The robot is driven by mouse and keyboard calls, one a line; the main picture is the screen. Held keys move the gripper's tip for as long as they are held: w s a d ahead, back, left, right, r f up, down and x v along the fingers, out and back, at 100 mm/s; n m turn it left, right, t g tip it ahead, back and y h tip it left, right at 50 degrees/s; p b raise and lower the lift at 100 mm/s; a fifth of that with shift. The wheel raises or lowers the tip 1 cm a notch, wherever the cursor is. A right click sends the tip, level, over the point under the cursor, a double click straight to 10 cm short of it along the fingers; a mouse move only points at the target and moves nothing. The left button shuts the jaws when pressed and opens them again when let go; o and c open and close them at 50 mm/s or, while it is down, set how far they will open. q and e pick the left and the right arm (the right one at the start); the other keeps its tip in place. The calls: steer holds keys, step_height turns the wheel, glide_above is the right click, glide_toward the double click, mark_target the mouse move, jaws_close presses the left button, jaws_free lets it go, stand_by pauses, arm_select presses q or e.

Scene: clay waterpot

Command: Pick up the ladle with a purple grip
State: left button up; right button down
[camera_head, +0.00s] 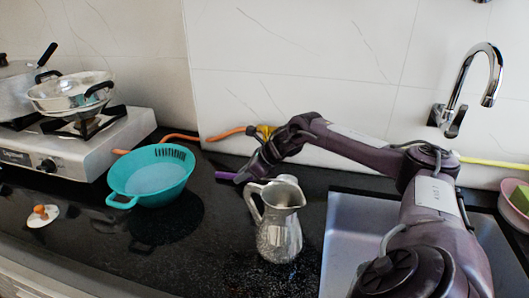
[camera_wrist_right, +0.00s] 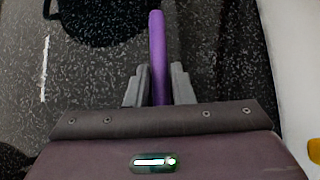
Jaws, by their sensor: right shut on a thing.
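The ladle's purple grip (camera_head: 225,175) shows in the head view beside my right gripper (camera_head: 246,172), behind the metal pitcher. In the right wrist view the purple grip (camera_wrist_right: 157,50) runs straight between the two fingers of my right gripper (camera_wrist_right: 159,84), which is shut on it. The bowl end of the ladle cannot be made out in either view. My left gripper is not in view.
A metal pitcher (camera_head: 279,225) stands in front of my right gripper. A teal colander (camera_head: 150,178) is to the left, near the stove (camera_head: 75,150) with a pan (camera_head: 70,95). A sink (camera_head: 345,235) lies to the right. An orange hose (camera_head: 220,134) runs along the wall.

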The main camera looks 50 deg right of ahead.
steer(key=shift+d, duration=0.1)
steer(key=shift+r, duration=0.15)
steer(key=shift+r, duration=0.25)
step_height(320, 180, up, 8)
steer(key=shift+r+p, duration=0.25)
steer(key=shift+p, duration=0.05)
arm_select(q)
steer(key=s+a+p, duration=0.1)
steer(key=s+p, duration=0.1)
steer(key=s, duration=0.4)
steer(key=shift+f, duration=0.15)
arm_select(e)
step_height(320, 180, up, 11)
steer(key=shift+f, duration=0.15)
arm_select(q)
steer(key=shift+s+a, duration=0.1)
